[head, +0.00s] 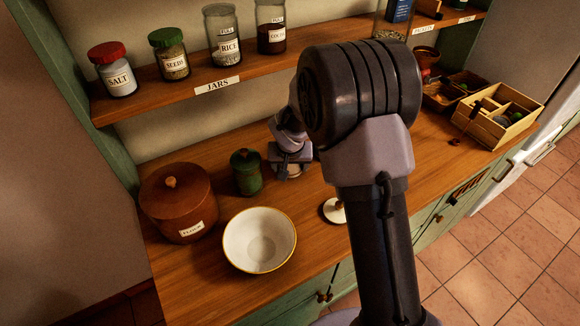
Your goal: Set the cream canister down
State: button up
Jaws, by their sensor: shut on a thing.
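My gripper (290,158) points down over the counter, just right of the green canister (246,174). It is shut on a small pale object, which I take to be the cream canister (289,174). Only a little of it shows below the fingers, and the gripper hides most of it. I cannot tell whether its base touches the counter. A round cream piece with a brown knob (333,211), like a lid, lies nearer the front edge, partly hidden by my arm.
A brown flour crock (180,205) and a white bowl (259,240) stand on the wooden counter (210,150) at left. Several labelled jars stand on the shelf (180,90) above. A divided wooden box (497,117) is at right. My arm hides the middle right of the counter.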

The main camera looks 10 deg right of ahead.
jog(key=shift+f, duration=0.2)
jog(key=o, duration=1.9)
jog(key=shift+c, duration=0.2)
jog(key=shift+r, duration=0.1)
